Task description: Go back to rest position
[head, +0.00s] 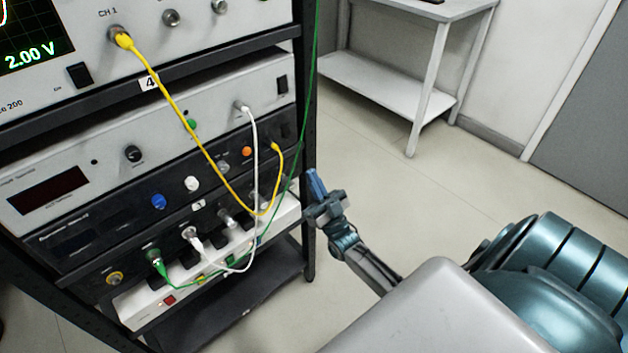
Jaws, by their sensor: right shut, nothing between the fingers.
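My right gripper (318,186) is beside the right post of the equipment rack, at the height of the lower units. It is shut and holds nothing. Its arm comes in from the lower right. The fingers appear close to the rack post, but I cannot tell whether they touch it. My left gripper is not in view.
The rack (309,120) fills the left, with an oscilloscope (80,75) on top. Yellow (180,106), white (256,150) and green (311,90) cables hang across its front. A white table (385,85) stands at the back. Open floor (440,185) lies between.

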